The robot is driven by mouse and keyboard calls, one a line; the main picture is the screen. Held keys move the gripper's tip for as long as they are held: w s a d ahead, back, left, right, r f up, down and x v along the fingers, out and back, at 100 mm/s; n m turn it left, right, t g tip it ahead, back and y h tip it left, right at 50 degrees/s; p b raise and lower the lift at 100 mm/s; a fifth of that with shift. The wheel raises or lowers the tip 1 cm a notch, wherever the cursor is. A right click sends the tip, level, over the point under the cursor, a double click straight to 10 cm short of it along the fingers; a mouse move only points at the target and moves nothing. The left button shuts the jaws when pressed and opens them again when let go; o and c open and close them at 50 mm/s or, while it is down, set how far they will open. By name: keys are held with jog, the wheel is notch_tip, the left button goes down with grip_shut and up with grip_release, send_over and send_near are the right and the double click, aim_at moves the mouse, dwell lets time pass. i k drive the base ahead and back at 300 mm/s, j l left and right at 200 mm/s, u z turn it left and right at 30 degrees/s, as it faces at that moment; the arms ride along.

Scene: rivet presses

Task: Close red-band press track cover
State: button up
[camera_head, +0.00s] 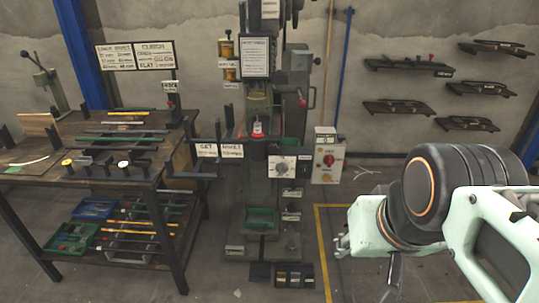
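A tall grey-green press (262,185) stands in the middle, with a small red-and-white part (257,128) at its working point. I cannot make out a clear red band or tell which part is the track cover. My arm comes in from the right, over the floor. I see nothing held.
A dark workbench (150,183) with bars, tools and signs stands left of the press. A control box (327,155) with a red knob is mounted to its right. Wall shelves (408,66) hang at the upper right. A yellow line (321,250) marks the open floor.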

aim_at(302, 60)
jog(key=i+l+u, duration=0.25)
jog(key=l, duration=0.25)
jog(key=l+u, duration=0.25)
jog(key=l, duration=0.25)
jog(key=i+l+u, duration=0.25)
jog(key=l, duration=0.35)
jog(key=k+l+u, duration=0.25)
jog(key=k+l, duration=0.25)
jog(key=k, duration=0.25)
jog(key=i, duration=0.6)
jog(key=j+u, duration=0.05)
jog(key=j, duration=0.05)
